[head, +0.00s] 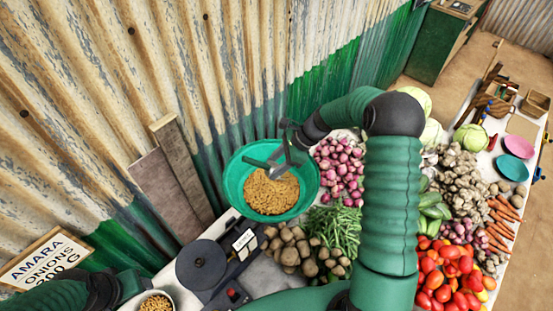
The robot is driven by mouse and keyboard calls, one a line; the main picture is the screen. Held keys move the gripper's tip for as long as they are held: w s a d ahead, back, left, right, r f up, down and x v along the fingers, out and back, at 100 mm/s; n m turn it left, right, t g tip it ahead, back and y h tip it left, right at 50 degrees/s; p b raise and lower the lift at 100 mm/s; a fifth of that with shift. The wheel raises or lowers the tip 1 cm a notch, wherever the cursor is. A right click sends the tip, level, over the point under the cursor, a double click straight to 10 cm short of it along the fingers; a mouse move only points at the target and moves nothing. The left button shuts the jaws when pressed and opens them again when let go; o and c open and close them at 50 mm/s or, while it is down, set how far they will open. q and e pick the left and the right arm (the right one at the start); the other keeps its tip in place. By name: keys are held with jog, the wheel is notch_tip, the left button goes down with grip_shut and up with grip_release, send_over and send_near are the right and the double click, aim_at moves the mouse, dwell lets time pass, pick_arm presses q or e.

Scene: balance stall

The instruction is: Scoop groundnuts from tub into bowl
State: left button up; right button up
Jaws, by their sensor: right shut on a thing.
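A wide green tub (236,178) stands near the wall, with a heap of groundnuts (270,192) in it. My right gripper (287,147) is over the tub's far right part, shut on a grey tool (262,164), which looks like a scoop. The tool reaches over the nuts; whether it touches them or carries any I cannot tell. A small pale bowl (172,297) holding groundnuts is at the bottom edge, partly cut off. My left arm shows at the lower left beside the bowl; its gripper does not show.
A dark scale with a round plate (201,266) stands between the bowl and tub. Potatoes (296,250), green beans (333,229), red onions (340,165) and tomatoes (447,275) crowd the right side. A corrugated wall (150,90) and leaning planks (168,195) close in behind.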

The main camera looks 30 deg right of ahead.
jog(key=h+p, duration=0.1)
jog(key=p, duration=0.1)
jog(key=r+g+h+p, duration=0.1)
jog(key=shift+w+a+r+h+p, duration=0.1)
jog(key=shift+a+r+h+p, duration=0.1)
jog(key=shift+a+h+p, duration=0.15)
jog(key=shift+d+f+g+h, duration=0.2)
jog(key=shift+d+g+h, duration=0.1)
jog(key=shift+h, duration=0.35)
jog(key=shift+d+r+g+h, duration=0.2)
jog(key=shift+d+g+h, duration=0.15)
jog(key=shift+h, duration=0.65)
jog(key=shift+a+r+h, duration=0.1)
jog(key=shift+a+h, duration=0.05)
jog(key=shift+h, duration=0.25)
jog(key=shift+a, duration=0.3)
